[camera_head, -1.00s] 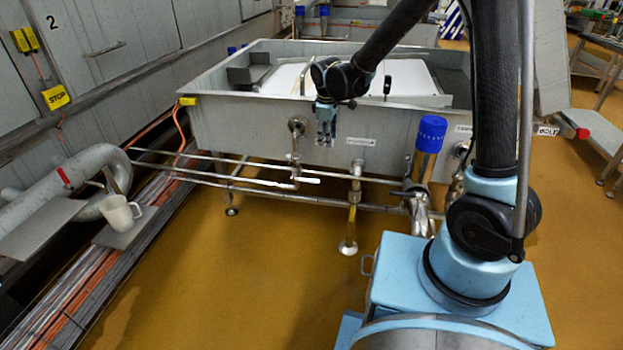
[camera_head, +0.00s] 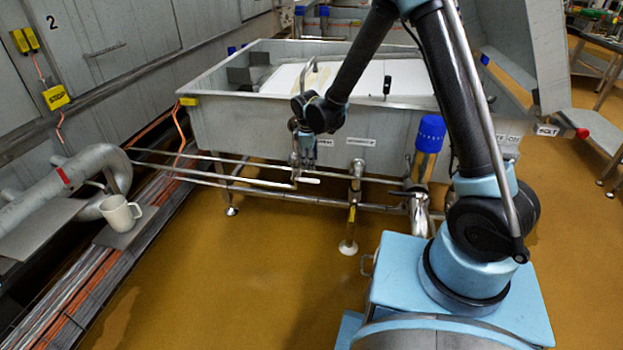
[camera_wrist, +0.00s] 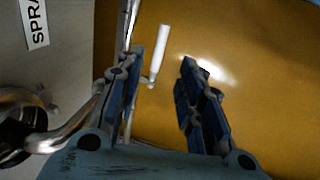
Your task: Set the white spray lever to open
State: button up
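The white spray lever (camera_head: 309,180) shows in the head view as a short, roughly level bar, pointing right from the pipework under the steel vat. In the wrist view the white lever (camera_wrist: 160,52) lies in the gap between my fingers and farther off, attached to a thin metal pipe. My gripper (camera_head: 304,163) is in front of the vat wall, just above the lever in the head view. In the wrist view my gripper (camera_wrist: 162,80) has its two blue-padded fingers apart with nothing held. No contact with the lever is visible.
The steel vat (camera_head: 232,122) stands behind the pipes. A curved pipe (camera_wrist: 60,130) and a label reading "SPRA" (camera_wrist: 34,22) are at left in the wrist view. A blue-capped fitting (camera_head: 430,134) stands to the right. A white mug (camera_head: 119,213) sits at left. Open floor (camera_head: 240,270) lies in front.

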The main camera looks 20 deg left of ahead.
aim_at(311, 180)
jog(key=f, duration=0.3)
jog(key=w+f, duration=0.1)
jog(key=f, duration=0.3)
jog(key=w+f, duration=0.1)
jog(key=f, duration=0.2)
jog(key=shift+a+f, duration=0.1)
jog(key=shift+f, duration=0.1)
grip_shut()
